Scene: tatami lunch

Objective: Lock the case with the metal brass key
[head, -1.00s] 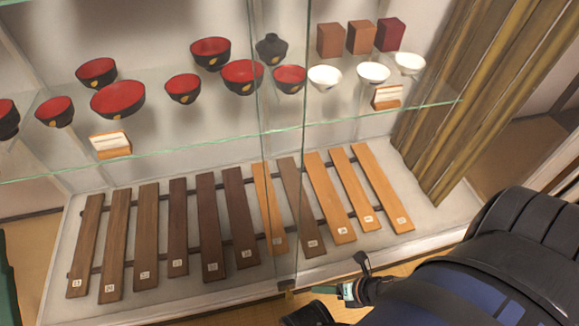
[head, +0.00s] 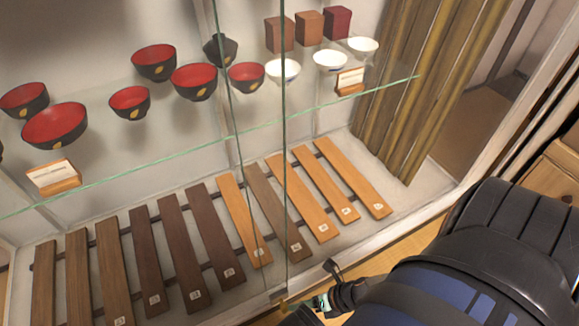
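The glass display case (head: 340,100) fills most of the head view, and its two glass door edges meet near the middle. A small brass-coloured fitting (head: 279,297) sits at the bottom of these edges. My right gripper (head: 318,299) is at the bottom, just right of this fitting, seen from behind and partly hidden by my own arm. A small green-and-white part shows at its front. I cannot make out a brass key, nor whether the fingers are closed on one. My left gripper is out of view.
Inside the case, red-and-black bowls (head: 55,125) and white bowls (head: 330,60) stand on a glass shelf (head: 200,143). Several wooden slats (head: 178,252) lie below. A wooden cabinet (head: 555,178) stands at the right edge.

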